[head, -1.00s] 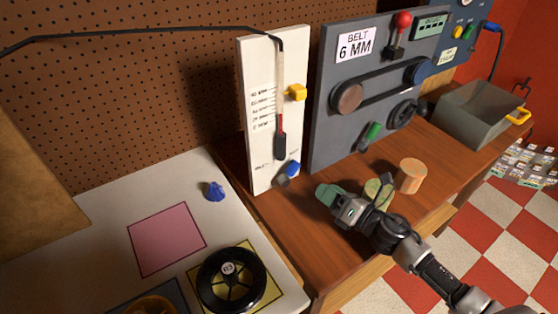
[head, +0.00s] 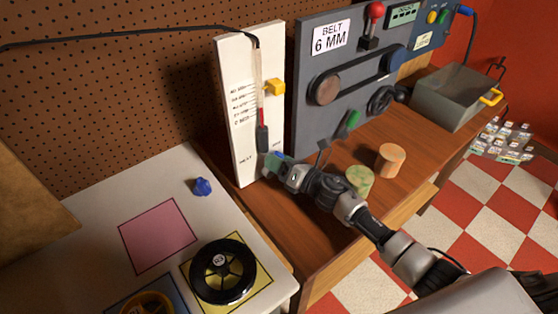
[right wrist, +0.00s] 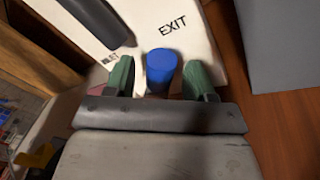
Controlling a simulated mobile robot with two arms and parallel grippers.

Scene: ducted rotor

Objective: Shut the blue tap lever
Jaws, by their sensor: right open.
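The blue tap lever (head: 279,156) is low on the white upright panel (head: 243,150), and my right gripper partly hides it in the head view. In the right wrist view the lever (right wrist: 161,68) is a short blue cylinder below the printed word EXIT. My right gripper (head: 270,163) is open at the foot of the panel. In the right wrist view its green fingers (right wrist: 160,77) stand on either side of the lever, with a visible gap on each side. My left gripper is out of view.
A yellow knob (head: 274,87) sits higher on the panel. The grey belt board (head: 310,120) stands to the right. A greenish cylinder (head: 360,178) and an orange wooden cylinder (head: 390,158) stand on the brown bench near my right arm. A blue knob (head: 201,187) lies on the white worktop.

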